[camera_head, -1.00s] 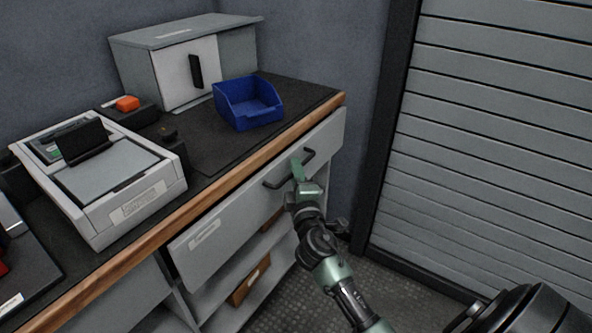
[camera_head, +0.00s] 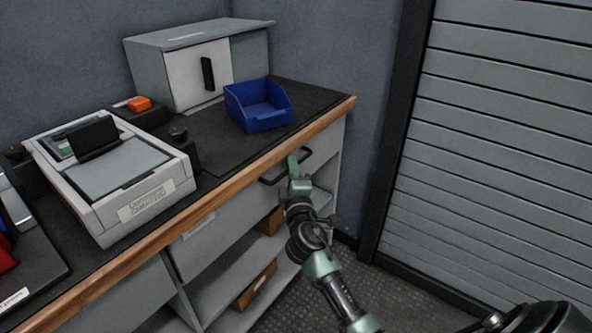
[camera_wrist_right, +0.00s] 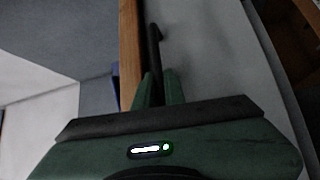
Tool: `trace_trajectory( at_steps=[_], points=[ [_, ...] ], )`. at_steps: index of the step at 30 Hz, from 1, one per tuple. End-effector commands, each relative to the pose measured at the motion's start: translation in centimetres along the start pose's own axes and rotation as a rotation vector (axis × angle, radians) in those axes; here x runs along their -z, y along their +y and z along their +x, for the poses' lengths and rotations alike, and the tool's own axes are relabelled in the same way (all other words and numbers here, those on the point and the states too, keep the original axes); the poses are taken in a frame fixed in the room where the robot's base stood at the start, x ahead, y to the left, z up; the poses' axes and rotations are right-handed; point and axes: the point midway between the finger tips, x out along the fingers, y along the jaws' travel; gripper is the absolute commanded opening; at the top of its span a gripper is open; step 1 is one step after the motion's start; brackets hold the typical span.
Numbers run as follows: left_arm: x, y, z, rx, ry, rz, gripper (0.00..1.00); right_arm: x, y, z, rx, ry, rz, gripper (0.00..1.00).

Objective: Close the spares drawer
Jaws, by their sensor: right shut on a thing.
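The spares drawer has a grey front (camera_head: 228,228) with a pale label, under the bench's wooden edge in the head view. It sits close to the line of that edge; I cannot tell whether a small gap is left. Its black bar handle (camera_head: 270,181) is partly covered by my right gripper (camera_head: 293,164), which is shut on it. In the right wrist view the two green fingers (camera_wrist_right: 160,88) straddle the dark handle bar (camera_wrist_right: 155,45), beside the grey drawer front (camera_wrist_right: 205,50). My left gripper is not in view.
A blue bin (camera_head: 258,118), a grey cabinet (camera_head: 195,75) and a white device (camera_head: 115,185) stand on the bench. Open shelves with brown boxes (camera_head: 255,285) lie below the drawer. A grey roller shutter (camera_head: 500,150) is at right. The floor before it is clear.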

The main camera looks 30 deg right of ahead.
Motion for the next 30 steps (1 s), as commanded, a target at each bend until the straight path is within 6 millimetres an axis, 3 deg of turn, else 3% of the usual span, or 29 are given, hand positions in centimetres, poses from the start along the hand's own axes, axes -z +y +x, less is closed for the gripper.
trace_trajectory(
  at_steps=[1, 2, 3, 14, 30],
  points=[
    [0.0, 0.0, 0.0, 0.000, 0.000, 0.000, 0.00, 0.2, 0.0, 0.0, 0.000, 0.006, 0.001, 0.00],
    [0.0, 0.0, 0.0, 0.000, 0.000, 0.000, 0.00, 0.2, 0.0, 0.0, 0.000, 0.006, 0.002, 0.14],
    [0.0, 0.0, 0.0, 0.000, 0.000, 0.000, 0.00, 0.2, 0.0, 0.0, 0.000, 0.006, 0.002, 0.20],
    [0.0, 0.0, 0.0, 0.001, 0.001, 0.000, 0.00, 0.2, 0.0, -0.2, -0.001, 0.005, 0.002, 0.20],
    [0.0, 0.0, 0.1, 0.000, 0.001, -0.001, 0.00, 0.1, 0.1, -7.6, -0.001, 0.004, 0.002, 0.20]
  ],
)
